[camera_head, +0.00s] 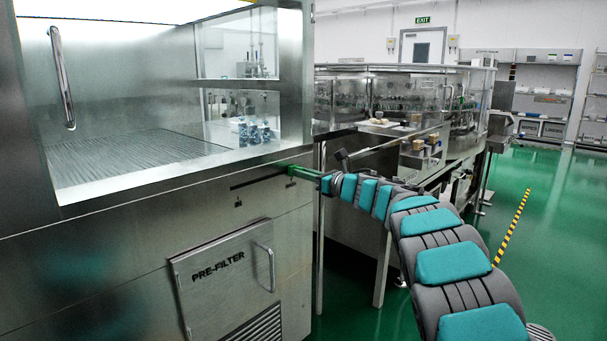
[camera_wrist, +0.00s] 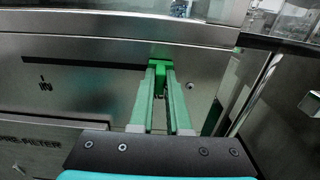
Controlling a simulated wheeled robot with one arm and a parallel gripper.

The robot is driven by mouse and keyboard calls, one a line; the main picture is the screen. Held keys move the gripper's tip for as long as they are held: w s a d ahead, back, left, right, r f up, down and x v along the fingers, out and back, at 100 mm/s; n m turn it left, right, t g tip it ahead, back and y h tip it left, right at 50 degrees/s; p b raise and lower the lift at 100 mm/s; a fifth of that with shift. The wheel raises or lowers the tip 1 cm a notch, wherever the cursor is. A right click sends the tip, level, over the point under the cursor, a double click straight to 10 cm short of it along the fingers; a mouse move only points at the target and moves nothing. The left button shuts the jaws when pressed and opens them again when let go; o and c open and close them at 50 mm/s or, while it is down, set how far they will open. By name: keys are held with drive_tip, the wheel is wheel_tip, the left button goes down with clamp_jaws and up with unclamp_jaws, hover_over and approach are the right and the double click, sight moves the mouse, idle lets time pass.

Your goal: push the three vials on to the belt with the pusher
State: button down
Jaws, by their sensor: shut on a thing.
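The three vials (camera_head: 254,134), clear with blue tints, stand close together inside the steel cabinet at the right end of its floor, by the glass side. A small part of them shows at the top of the wrist view (camera_wrist: 180,8). The pusher's green handle (camera_wrist: 159,64) sticks out of a dark horizontal slot in the cabinet front, at the slot's right end. My gripper (camera_wrist: 160,75), with long green fingers, is shut on this handle. In the head view my gripper (camera_head: 296,171) reaches it from the right. The pusher's inner part cannot be made out.
The slot (camera_wrist: 70,63) runs left from the handle, with an "IN" mark (camera_wrist: 45,84) below its left part. A pre-filter door (camera_head: 222,285) with a bar handle is lower down. Glass-walled machinery (camera_head: 400,95) stands right of the cabinet. Green floor is open at right.

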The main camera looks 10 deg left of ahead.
drive_tip(key=shift+s+f, duration=0.1)
idle(0.3)
drive_tip(key=s+a+b, duration=0.3)
drive_tip(key=s+b, duration=0.1)
drive_tip(key=b, duration=0.1)
drive_tip(key=s+a+b, duration=0.4)
drive_tip(key=s+b, duration=0.1)
drive_tip(key=s+a+b, duration=0.3)
drive_tip(key=s+b, duration=0.1)
drive_tip(key=b, duration=0.1)
drive_tip(key=shift+s+a+f, duration=0.15)
drive_tip(key=shift+a, duration=0.15)
drive_tip(key=shift+s+a+r, duration=0.2)
drive_tip(key=shift+s+a, duration=0.3)
drive_tip(key=shift+s, duration=0.2)
drive_tip(key=c, duration=0.9)
unclamp_jaws()
drive_tip(key=shift+b+v, duration=0.4)
drive_tip(key=shift+v, duration=3.5)
